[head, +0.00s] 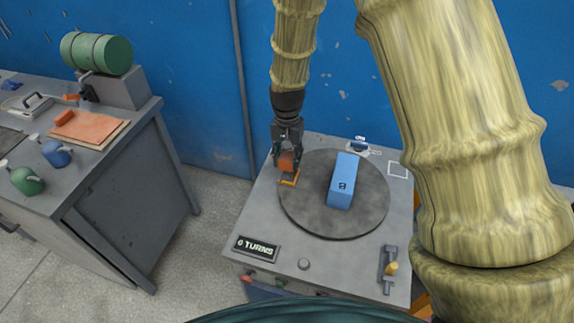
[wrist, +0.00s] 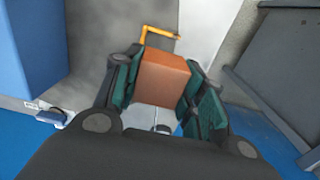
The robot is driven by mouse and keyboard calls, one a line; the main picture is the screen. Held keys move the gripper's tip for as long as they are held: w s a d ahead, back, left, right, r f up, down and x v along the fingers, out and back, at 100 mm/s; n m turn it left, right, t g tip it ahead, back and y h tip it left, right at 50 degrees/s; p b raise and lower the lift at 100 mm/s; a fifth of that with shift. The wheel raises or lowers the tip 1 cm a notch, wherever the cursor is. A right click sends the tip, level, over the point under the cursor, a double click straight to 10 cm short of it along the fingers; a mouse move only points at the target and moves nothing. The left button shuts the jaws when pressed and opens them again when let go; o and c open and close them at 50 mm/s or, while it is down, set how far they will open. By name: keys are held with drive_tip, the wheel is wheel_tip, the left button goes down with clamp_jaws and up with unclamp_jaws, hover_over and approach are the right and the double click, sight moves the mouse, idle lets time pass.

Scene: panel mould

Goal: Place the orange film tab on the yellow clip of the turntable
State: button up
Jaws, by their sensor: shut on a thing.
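My gripper (head: 287,158) is shut on the orange film tab (head: 286,162), a small block between its fingers. In the wrist view the tab (wrist: 164,82) sits between the two teal finger pads. The yellow clip (head: 289,178) is at the left edge of the round dark turntable (head: 314,222), just below the held tab in the head view. The clip also shows as a yellow bracket (wrist: 147,32) just beyond the tab in the wrist view. I cannot tell whether the tab touches the clip.
A blue block (head: 343,181) stands on the turntable, right of my gripper. The grey stand (head: 275,223) has a "0 TURNS" display (head: 257,248) and a yellow-handled latch (head: 391,268). A bench at left holds orange sheets (head: 88,129), a green roll (head: 97,53) and bottles.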

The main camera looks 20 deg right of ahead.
sight(288, 168)
drive_tip(key=shift+s, duration=0.2)
drive_tip(key=shift+s+f, duration=0.1)
drive_tip(key=shift+f, duration=0.2)
drive_tip(key=shift+f+p, duration=0.55)
drive_tip(key=shift+f, duration=1.2)
drive_tip(key=shift+f, duration=0.2)
drive_tip(key=o, duration=1)
drive_tip(key=shift+r+b, duration=1.5)
drive_tip(key=shift+r, duration=4.7)
